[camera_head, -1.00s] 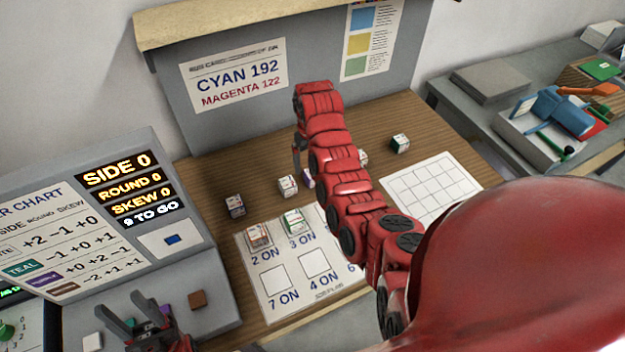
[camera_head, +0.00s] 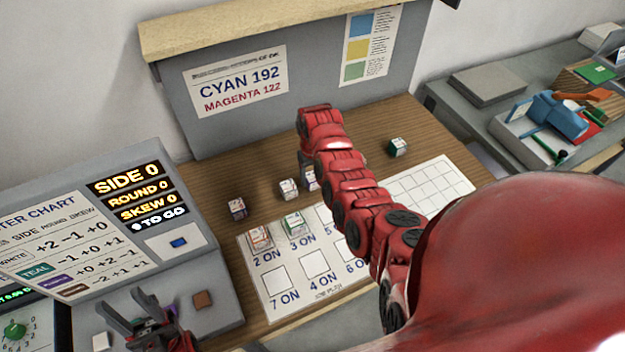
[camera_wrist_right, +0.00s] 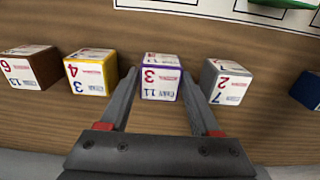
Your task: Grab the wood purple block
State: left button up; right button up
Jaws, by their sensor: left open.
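The purple-edged block (camera_wrist_right: 161,80), with white printed faces, stands on the wooden table in the right wrist view. My right gripper (camera_wrist_right: 160,76) has one finger on each side of it, very close to its sides; I cannot tell whether they press on it. In the head view the block (camera_head: 311,181) is partly hidden by my right arm, and my right gripper (camera_head: 305,165) points down at it. My left gripper (camera_head: 125,303) has its fingers apart and empty, over the grey console at the lower left.
A yellow-edged block (camera_wrist_right: 91,73) and a brown block (camera_wrist_right: 30,68) stand left of the purple one; a grey block (camera_wrist_right: 226,82) stands close on its right. A blue block (camera_wrist_right: 307,90) is at the right edge. A numbered sheet (camera_head: 341,282) holds two blocks.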

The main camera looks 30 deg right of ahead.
jog(key=c, duration=0.9)
jog(key=shift+r, duration=0.15)
